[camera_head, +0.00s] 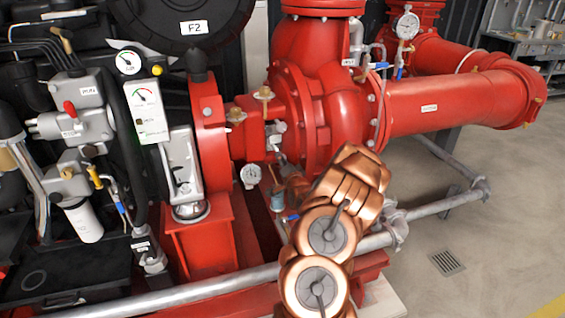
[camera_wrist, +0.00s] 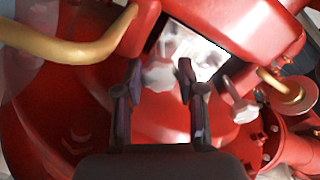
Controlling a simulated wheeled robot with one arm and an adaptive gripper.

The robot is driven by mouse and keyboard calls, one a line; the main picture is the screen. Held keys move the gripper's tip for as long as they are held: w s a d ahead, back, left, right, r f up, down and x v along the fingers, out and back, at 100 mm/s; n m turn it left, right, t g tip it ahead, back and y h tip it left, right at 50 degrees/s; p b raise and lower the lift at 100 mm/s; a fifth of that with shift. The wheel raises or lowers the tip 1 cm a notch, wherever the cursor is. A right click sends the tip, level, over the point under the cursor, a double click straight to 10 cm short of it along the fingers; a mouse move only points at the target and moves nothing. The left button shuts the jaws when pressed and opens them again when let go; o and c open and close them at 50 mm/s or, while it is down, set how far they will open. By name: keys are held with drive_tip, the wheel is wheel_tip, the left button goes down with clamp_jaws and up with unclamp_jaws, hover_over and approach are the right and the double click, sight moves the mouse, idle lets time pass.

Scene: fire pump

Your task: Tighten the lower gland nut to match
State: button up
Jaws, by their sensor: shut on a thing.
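In the wrist view, a silvery, star-shaped gland nut (camera_wrist: 158,76) sits between the two dark fingers of my gripper (camera_wrist: 160,78), which is shut on it. A second similar nut (camera_wrist: 238,104) with a stud stands to the right, apart from the fingers. A bright metal plate or gland face (camera_wrist: 205,52) lies behind, in the opening of the red pump housing. In the head view, the shaft-seal area (camera_head: 275,132) of the pump shows small silvery parts. My copper-coloured arm covers the space below it, and my fingertips cannot be made out there.
The red pump casing (camera_head: 315,100) surrounds the work area closely. A brass pipe (camera_wrist: 75,45) crosses the wrist view at upper left. A small gauge (camera_head: 250,175) hangs beside the seal area. A grey pipe (camera_head: 190,298) runs low across the front. Open floor lies right.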

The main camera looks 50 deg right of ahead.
idle(0.3)
drive_tip(key=o, duration=1.1)
drive_tip(key=shift+o, duration=0.2)
drive_tip(key=v, duration=1.2)
